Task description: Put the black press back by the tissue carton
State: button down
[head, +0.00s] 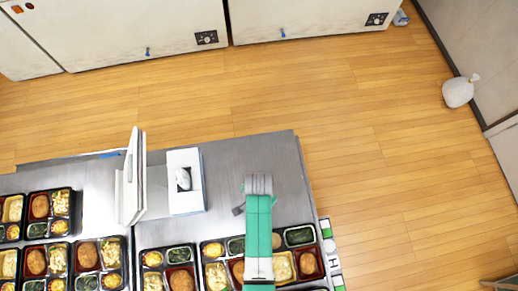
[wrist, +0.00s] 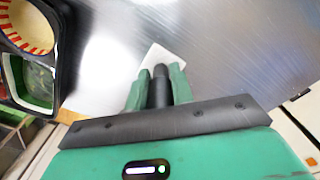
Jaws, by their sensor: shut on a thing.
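The black press (wrist: 159,92) shows in the wrist view as a dark upright handle between my green fingers. My gripper (wrist: 160,76) is shut on it. A pale, square-cornered patch lies just beyond the handle; I cannot tell whether it belongs to the press. In the head view my arm (head: 258,235) reaches over the steel table and hides the fingers and most of the press. The tissue carton (head: 186,200) is a white box with a tissue sticking out, standing on the table to the left of my arm, with a gap of bare steel between.
White upright panels (head: 132,185) stand just left of the carton. Bento trays (head: 163,249) with food line the near side of the table, and one tray (wrist: 52,70) shows at the wrist view's left edge. Bare steel (head: 225,160) lies right of the carton.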

jog(key=c, duration=1.2)
grip_release()
notch_tip(320, 180, up, 12)
jog(key=shift+r+p, duration=0.15)
jog(key=shift+p, duration=0.6)
